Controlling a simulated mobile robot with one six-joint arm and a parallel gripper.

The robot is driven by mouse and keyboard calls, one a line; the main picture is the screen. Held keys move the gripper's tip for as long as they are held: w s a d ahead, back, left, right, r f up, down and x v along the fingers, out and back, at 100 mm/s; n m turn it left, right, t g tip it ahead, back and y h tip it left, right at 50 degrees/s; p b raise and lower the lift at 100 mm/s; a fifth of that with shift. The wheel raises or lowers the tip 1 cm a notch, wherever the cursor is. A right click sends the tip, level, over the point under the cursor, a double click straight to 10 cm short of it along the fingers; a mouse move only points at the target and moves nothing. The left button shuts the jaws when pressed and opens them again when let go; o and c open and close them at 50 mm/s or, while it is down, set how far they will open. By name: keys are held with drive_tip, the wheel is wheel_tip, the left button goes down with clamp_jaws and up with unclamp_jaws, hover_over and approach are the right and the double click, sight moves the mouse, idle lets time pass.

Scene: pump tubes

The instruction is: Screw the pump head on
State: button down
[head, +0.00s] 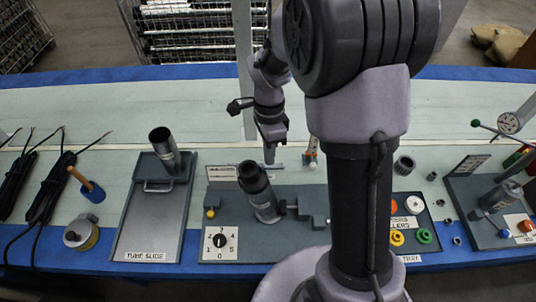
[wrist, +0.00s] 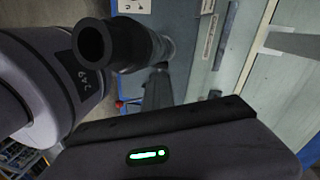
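A dark cylindrical pump part (head: 252,176) with an open top sits on a grey tube (head: 264,207), which leans slightly in the middle work board. I cannot tell whether this dark part is the pump head or how far it is screwed on. In the wrist view its dark round mouth (wrist: 91,46) shows at upper left, close beside my gripper. My gripper (head: 270,155) points down just behind and right of the tube, apart from it in the head view. In the wrist view a dark finger (wrist: 157,90) shows; nothing is visibly held. The finger gap is hidden.
A dial plate (head: 220,243) lies in front of the tube. Left is the tube slide (head: 154,225) with another grey tube (head: 164,147). Right are a tray with coloured rollers (head: 397,238) and another station (head: 490,195). Black cables (head: 45,195) lie far left.

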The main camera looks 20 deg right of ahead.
drive_tip(key=s+m+b, duration=0.1)
drive_tip(key=s+d+m+t+b, duration=0.1)
drive_tip(key=m+b, duration=0.1)
drive_tip(key=c, duration=2.2)
unclamp_jaws()
drive_tip(key=c, duration=2)
unclamp_jaws()
